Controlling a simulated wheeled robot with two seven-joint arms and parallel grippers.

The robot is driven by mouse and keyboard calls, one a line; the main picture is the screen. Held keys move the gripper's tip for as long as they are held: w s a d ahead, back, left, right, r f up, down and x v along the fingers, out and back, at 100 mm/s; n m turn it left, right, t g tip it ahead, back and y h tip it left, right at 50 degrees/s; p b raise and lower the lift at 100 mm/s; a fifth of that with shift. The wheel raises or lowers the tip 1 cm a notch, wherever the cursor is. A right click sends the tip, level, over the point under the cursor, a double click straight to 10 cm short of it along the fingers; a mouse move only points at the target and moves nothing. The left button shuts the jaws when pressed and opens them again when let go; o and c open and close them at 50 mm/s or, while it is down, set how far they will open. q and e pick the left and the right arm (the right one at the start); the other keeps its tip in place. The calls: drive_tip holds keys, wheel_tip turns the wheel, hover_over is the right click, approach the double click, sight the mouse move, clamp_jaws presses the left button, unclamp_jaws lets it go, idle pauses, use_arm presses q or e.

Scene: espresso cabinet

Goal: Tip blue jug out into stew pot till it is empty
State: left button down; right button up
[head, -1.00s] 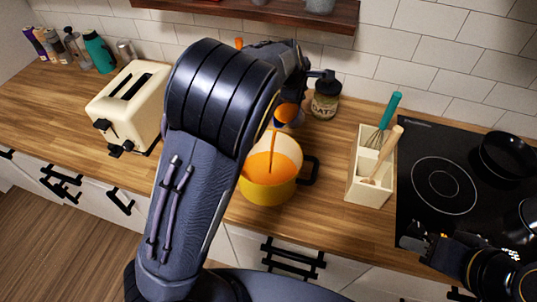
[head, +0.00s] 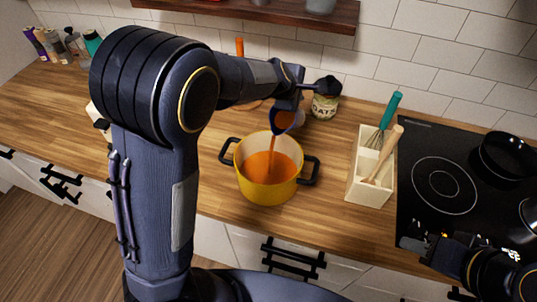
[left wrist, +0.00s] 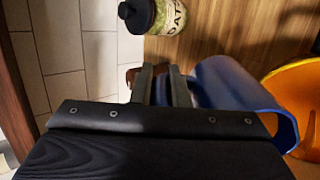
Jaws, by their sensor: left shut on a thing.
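The blue jug (head: 284,124) is tipped over the yellow stew pot (head: 266,191), its mouth toward the pot. An orange stream runs from it into the orange liquid in the pot. Orange still shows inside the jug's mouth. My left gripper (head: 290,101) is shut on the jug, partly hidden by my arm. In the left wrist view the fingers (left wrist: 165,86) are beside the blue jug (left wrist: 235,92), with the pot (left wrist: 297,85) to its right. My right gripper (head: 428,246) is over the hob's front edge; its jaws are too unclear to judge.
An oats jar (head: 325,104) stands behind the pot, close to the jug. A cream utensil holder (head: 370,178) with a whisk is right of the pot, beside the black hob (head: 440,190). A wooden shelf (head: 250,14) hangs above. My left arm mostly hides the toaster.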

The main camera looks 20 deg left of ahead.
use_arm(q)
drive_tip(key=shift+s+r, duration=0.1)
drive_tip(key=shift+r, duration=0.05)
drive_tip(key=shift+a+t, duration=0.1)
drive_tip(key=shift+t, duration=0.2)
drive_tip(key=shift+s+a, duration=0.1)
drive_tip(key=shift+s, duration=0.1)
drive_tip(key=shift+t, duration=0.3)
drive_tip(key=shift+r, duration=0.1)
drive_tip(key=shift+s+f, duration=0.15)
drive_tip(key=shift+f, duration=0.05)
drive_tip(key=shift+s+r+t+h+b, duration=0.1)
drive_tip(key=shift+s+t+h+b, duration=0.05)
drive_tip(key=shift+t+h+b, duration=0.2)
